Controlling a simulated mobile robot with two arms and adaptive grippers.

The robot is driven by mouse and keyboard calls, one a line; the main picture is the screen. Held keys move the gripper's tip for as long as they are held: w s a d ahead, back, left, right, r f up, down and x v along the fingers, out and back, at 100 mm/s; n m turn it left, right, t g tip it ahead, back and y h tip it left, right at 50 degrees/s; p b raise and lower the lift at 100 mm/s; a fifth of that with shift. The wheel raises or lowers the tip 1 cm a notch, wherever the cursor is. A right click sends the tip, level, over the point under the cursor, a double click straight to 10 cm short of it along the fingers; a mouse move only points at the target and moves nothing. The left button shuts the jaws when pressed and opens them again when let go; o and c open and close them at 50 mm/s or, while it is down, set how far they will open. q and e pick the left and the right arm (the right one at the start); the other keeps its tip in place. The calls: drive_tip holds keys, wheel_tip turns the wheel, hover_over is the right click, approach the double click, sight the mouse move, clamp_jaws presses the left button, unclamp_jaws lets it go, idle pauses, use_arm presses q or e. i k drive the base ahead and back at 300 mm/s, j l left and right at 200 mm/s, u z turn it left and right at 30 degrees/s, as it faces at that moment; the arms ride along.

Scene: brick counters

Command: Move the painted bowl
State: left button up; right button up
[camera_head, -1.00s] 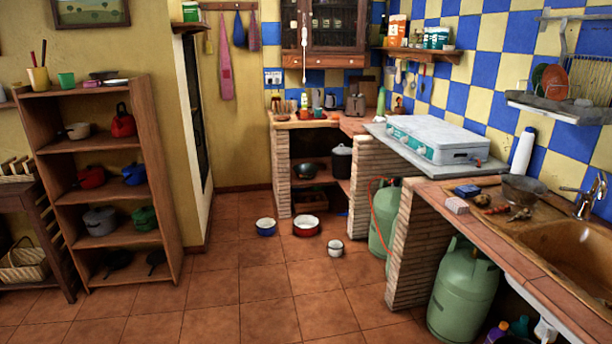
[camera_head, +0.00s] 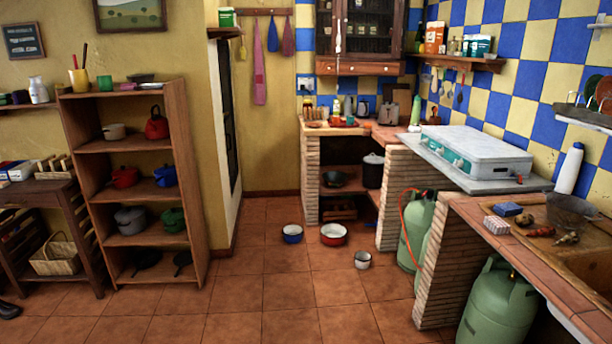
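A grey bowl-like vessel (camera_head: 570,211) stands on the right counter by the sink. I cannot tell which of these, if any, is the painted bowl; no painted pattern is clear at this size. Neither of my grippers is in view.
A wooden shelf (camera_head: 134,148) with pots stands at left. A brick counter (camera_head: 455,255) with green gas bottles (camera_head: 497,305) beneath runs along the right. A small dark object (camera_head: 8,310) is cut off at the left edge. The floor (camera_head: 250,290) ahead is mostly clear.

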sight(334, 178)
drive_tip(key=i+z, duration=0.25)
drive_tip(key=i, duration=1.75)
drive_tip(key=i+j, duration=0.1)
drive_tip(key=i, duration=0.95)
drive_tip(key=i+z, duration=0.1)
drive_tip(key=i, duration=0.95)
